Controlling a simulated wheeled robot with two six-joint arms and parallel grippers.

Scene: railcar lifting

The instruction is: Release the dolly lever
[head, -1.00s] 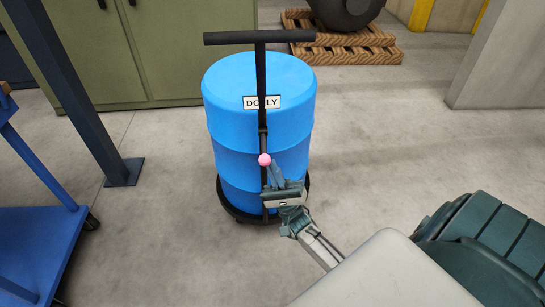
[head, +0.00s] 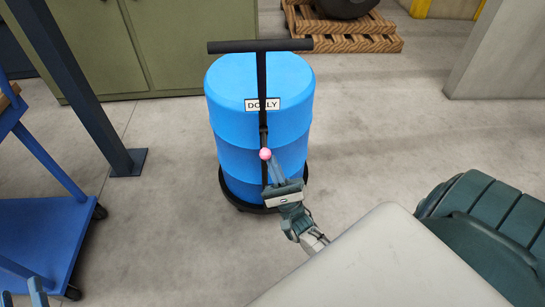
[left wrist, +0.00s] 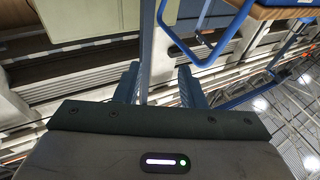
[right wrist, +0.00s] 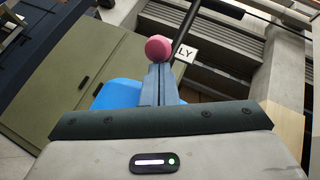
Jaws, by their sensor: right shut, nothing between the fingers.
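The dolly (head: 243,204) has a round black base carrying a blue drum (head: 230,150), with a black T-handle (head: 262,75) rising in front of it. A lever with a pink ball knob (head: 265,154) sits low on the handle post. My right gripper (head: 276,162) is shut and empty, its fingertips right by the knob. In the right wrist view the pink knob (right wrist: 158,48) shows just beyond the closed fingertips (right wrist: 159,68); I cannot tell whether they touch. My left gripper (left wrist: 158,80) is open and empty, and its fingertips (head: 22,288) show at the head view's lower left corner.
A blue cart (head: 45,225) stands at the left beside a dark post (head: 85,90). Green cabinets (head: 160,50) stand behind the drum. A wooden pallet (head: 350,44) with a dark round part lies at the back.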

